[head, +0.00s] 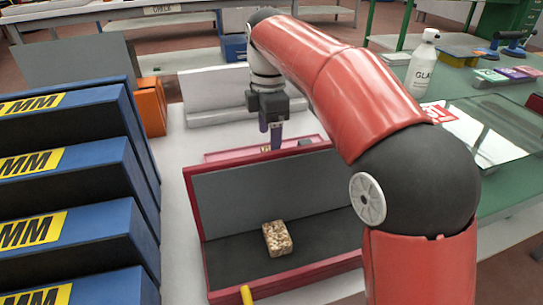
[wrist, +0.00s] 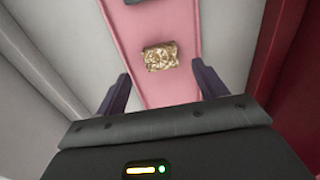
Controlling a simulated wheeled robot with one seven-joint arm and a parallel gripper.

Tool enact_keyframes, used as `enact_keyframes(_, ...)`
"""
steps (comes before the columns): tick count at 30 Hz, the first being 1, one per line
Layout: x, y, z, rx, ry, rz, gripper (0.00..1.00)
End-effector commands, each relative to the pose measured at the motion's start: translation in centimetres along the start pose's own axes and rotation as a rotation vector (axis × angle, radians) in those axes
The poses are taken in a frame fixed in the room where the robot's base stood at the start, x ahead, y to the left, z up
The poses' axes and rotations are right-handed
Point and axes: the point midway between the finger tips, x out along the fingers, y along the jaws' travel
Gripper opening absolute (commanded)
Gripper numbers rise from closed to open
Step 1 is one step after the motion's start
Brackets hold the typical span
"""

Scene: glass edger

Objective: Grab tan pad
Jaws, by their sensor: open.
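My gripper (head: 272,138) points down over a narrow pink tray (head: 228,154) behind the red-rimmed case. In the wrist view its two dark fingers (wrist: 158,88) are spread apart with nothing between them. A small mottled tan-brown pad (wrist: 160,57) lies on the pink tray just beyond the fingertips, roughly centred between them and apart from both. In the head view it is mostly hidden by the gripper. A larger mottled tan block (head: 277,238) lies on the dark floor of the red-rimmed case (head: 196,225).
A dark grey pad (wrist: 149,3) lies farther along the pink tray. Blue boxes (head: 75,230) are stacked at left. A pale grey raised piece (head: 215,95) stands behind the tray. A white bottle (head: 423,62) and glass sheet (head: 490,130) are on the green table at right.

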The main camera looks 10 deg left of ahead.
Motion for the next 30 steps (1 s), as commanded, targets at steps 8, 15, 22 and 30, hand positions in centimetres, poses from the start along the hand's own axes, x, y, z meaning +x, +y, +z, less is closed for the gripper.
enact_keyframes(8, 3.8, -0.3, 0.2, 0.001, 0.000, 0.000, 0.71)
enact_keyframes(15, 3.9, -0.2, 0.2, 0.002, 0.000, 0.002, 0.71)
enact_keyframes(22, 3.9, -0.2, 0.2, 0.002, 0.000, 0.001, 0.45)
enact_keyframes(30, 3.9, -0.2, 0.2, 0.002, 0.000, 0.001, 0.23)
